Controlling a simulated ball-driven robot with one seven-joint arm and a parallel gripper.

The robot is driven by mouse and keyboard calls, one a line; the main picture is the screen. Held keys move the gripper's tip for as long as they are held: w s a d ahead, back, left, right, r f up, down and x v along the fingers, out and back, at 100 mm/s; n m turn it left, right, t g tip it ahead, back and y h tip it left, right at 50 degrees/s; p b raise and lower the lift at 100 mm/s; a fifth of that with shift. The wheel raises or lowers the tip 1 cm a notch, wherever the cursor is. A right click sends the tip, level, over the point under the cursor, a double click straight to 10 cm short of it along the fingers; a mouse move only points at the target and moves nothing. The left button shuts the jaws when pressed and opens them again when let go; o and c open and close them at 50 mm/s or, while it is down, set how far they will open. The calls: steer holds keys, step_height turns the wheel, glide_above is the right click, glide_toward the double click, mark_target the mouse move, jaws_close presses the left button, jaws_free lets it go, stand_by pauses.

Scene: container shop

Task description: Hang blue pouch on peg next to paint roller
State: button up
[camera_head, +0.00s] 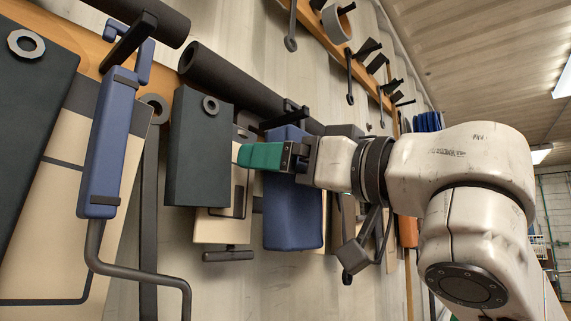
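The blue pouch (292,218) is upright at the middle of the picture, its top close to a black peg (284,117) on the wall. My gripper (262,156), with green fingers pointing left, crosses in front of the pouch's upper part. The fingers are seen side-on and overlap each other, so I cannot tell whether they are open, or whether they touch the pouch. Where the pouch is fastened is hidden. What looks like the paint roller (108,155) hangs at the left, with a blue handle and a bent grey rod, below a black peg (128,42).
A dark grey pouch (198,150) with a metal ring hangs just left of my fingers. A larger dark panel (32,110) hangs at far left. Dark cylinders (225,85) lie along the wall. Several tools hang on an upper wooden rail (322,42). Open room lies at the right.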

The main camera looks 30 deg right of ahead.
steer(key=o, duration=1.3)
steer(key=shift+c, duration=0.2)
steer(key=b+v, duration=0.2)
steer(key=v, duration=0.8)
steer(key=shift+s+b, duration=0.4)
steer(key=shift+d, duration=0.15)
